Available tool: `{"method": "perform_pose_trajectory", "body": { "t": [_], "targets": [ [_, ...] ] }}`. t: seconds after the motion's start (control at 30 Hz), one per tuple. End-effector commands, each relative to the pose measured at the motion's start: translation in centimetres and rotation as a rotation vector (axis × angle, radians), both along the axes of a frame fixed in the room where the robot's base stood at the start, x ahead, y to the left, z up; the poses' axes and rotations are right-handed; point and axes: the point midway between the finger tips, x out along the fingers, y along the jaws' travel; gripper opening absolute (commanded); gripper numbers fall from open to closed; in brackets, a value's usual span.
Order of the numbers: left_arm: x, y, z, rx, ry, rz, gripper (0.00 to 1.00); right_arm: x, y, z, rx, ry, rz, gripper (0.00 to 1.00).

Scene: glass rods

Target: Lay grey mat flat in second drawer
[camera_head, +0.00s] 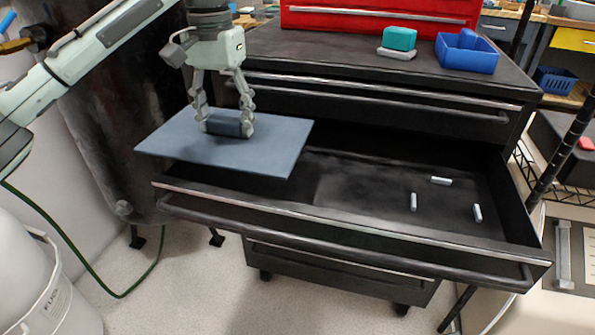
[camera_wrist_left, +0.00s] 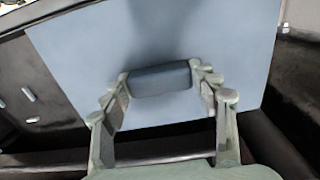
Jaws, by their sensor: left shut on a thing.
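The grey mat (camera_head: 270,138) is a flat blue-grey sheet with a dark raised grip block (camera_head: 224,123) on top. My left gripper (camera_head: 226,125) is shut on this block from above. The mat is held roughly level over the left part of the open second drawer (camera_head: 400,232), with its left end sticking out past the drawer's left side. The left wrist view shows the block (camera_wrist_left: 160,79) between the fingers and the mat (camera_wrist_left: 225,45) beneath. The drawer floor under the mat is hidden. My right gripper is not in view.
Several small pale rods (camera_head: 413,201) lie in the drawer's right half. On the cabinet top stand a red toolbox (camera_head: 375,18), a teal block (camera_head: 399,38) on a pale base and a blue bin (camera_head: 466,55). The drawer's front wall (camera_head: 340,224) stands near the mat's front edge.

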Motion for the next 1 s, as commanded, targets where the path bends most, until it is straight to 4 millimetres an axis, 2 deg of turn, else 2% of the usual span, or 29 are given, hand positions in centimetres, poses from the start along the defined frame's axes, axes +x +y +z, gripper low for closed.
{"method": "perform_pose_trajectory", "body": {
  "t": [0.3, 0.5, 0.67, 0.9, 1.0],
  "targets": [
    [0.2, -7.1, -4.2, 0.000, 0.002, -0.005, 0.26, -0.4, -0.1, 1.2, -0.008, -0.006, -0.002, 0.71],
    [0.4, -10.2, -6.1, 0.000, 0.001, -0.003, 0.26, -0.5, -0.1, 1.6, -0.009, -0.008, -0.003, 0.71],
    [0.5, -10.9, -6.8, -0.001, 0.000, -0.001, 0.26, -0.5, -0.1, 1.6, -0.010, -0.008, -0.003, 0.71],
    [0.5, -10.9, -9.9, 0.000, 0.001, -0.001, 0.26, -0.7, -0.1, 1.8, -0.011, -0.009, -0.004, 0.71],
    [0.5, -10.9, -10.6, -0.001, 0.000, -0.002, 0.26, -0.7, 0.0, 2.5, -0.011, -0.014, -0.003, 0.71]
  ]
}}
